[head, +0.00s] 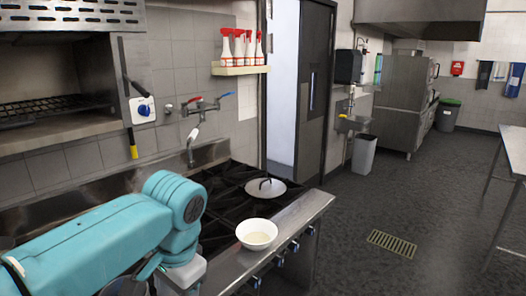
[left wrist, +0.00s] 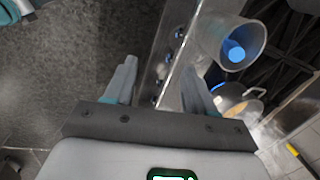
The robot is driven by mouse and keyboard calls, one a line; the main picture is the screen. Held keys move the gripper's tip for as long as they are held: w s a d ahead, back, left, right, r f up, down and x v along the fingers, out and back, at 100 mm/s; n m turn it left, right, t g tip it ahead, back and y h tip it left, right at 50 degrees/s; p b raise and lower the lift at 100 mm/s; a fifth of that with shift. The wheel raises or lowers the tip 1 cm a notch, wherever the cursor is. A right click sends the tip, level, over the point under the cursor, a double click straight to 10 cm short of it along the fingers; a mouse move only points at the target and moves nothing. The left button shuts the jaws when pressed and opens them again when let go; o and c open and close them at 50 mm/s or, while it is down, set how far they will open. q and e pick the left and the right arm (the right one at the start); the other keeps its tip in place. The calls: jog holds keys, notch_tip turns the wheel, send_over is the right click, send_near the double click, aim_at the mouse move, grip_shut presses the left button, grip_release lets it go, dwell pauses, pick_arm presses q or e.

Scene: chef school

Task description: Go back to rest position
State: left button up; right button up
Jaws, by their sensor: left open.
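My left arm reaches in from the left in the head view, over the front of the stove (head: 218,215). Its gripper is mostly hidden there by the arm. In the left wrist view my left gripper (left wrist: 160,88) has its two fingers apart with nothing held between them. The steel front edge of the stove and the dark floor lie beyond the fingers. My right gripper is not seen in either view.
A white bowl (head: 257,236) and a lid (head: 266,189) sit on the stove. Beside the left fingers are a cup-like container with a blue inside (left wrist: 232,42) and a metal pan (left wrist: 232,101). Open floor (head: 400,215) lies right, with a table (head: 514,150).

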pick_arm(q)
jog(key=s+d+f+n+g+h, duration=0.1)
jog(key=d+f+h, duration=0.1)
jog(key=f, duration=1.3)
jog(key=s+d+f+n+h, duration=0.1)
jog(key=s+d+f+h, duration=0.1)
jog(key=f, duration=1.4)
jog(key=s+f+n+h, duration=0.1)
jog(key=s+f+n, duration=0.5)
jog(key=s+f, duration=0.5)
jog(key=s, duration=0.4)
jog(key=shift+a+f+n+t+h, duration=0.3)
jog(key=shift+a+f+t, duration=0.1)
jog(key=shift+w, duration=0.2)
jog(key=shift+s, duration=0.1)
